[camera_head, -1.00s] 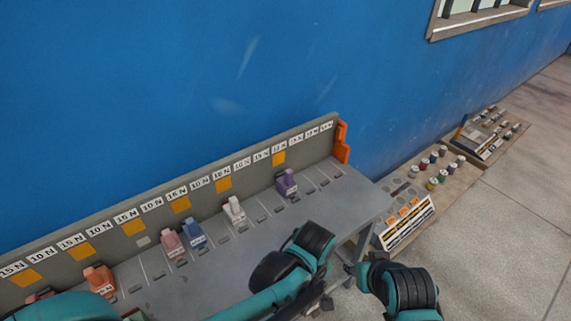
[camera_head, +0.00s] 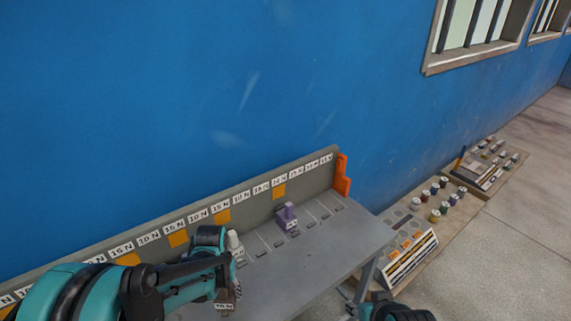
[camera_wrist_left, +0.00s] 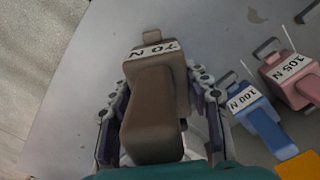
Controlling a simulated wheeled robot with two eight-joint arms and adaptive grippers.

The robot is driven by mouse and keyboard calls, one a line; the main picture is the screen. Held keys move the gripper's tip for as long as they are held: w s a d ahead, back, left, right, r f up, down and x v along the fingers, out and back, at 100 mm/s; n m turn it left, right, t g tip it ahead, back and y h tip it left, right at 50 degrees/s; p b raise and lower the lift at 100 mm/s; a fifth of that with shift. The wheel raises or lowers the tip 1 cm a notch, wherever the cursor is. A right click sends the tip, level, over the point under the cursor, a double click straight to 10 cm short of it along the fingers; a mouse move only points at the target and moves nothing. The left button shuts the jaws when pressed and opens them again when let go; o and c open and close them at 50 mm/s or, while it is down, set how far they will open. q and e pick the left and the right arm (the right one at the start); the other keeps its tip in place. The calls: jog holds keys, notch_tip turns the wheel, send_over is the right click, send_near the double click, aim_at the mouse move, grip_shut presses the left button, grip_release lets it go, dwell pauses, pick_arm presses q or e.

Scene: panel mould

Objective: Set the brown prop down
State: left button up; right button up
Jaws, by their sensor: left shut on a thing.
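The brown prop (camera_wrist_left: 152,115) is labelled 70 N and sits between the fingers of my left gripper (camera_wrist_left: 157,100), which is shut on it. In the head view the left gripper (camera_head: 228,285) is over the grey table (camera_head: 290,285), in front of the white prop (camera_head: 234,245). Only a small part of the brown prop (camera_head: 228,297) shows there, below the wrist. I cannot tell whether it touches the table. My right gripper is out of view; only part of that arm shows at the bottom.
A purple prop (camera_head: 287,217) stands to the right along the row of labelled slots. The wrist view shows a blue prop (camera_wrist_left: 255,112) and a pink prop (camera_wrist_left: 292,75) to the right. An orange bracket (camera_head: 342,175) marks the table's far end. The table's front right is clear.

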pick_arm(q)
jog(key=shift+a, duration=0.2)
dwell(0.6)
jog(key=s+d+r+m+p, duration=0.1)
jog(key=s+d+r+m, duration=0.15)
jog(key=d+m, duration=0.35)
jog(key=s+d+r+m+p, duration=0.2)
jog(key=d+r+m, duration=0.25)
jog(key=d, duration=0.45)
jog(key=w+a+f+b, duration=0.1)
jog(key=a+f, duration=0.1)
jog(key=a, duration=0.1)
jog(key=w+a+f+b, duration=0.1)
jog(key=a+f, duration=0.2)
jog(key=a, duration=0.1)
jog(key=w+a+f+b, duration=0.1)
jog(key=a+f, duration=0.1)
jog(key=a, duration=0.2)
jog(key=shift+f+b, duration=0.25)
jog(key=shift+b, duration=0.1)
jog(key=shift+w+f+b, duration=0.1)
jog(key=shift+f+b, duration=0.8)
jog(key=shift+f, duration=1.1)
jog(key=shift+f, duration=0.1)
jog(key=o, duration=1.5)
jog(key=shift+c, duration=0.2)
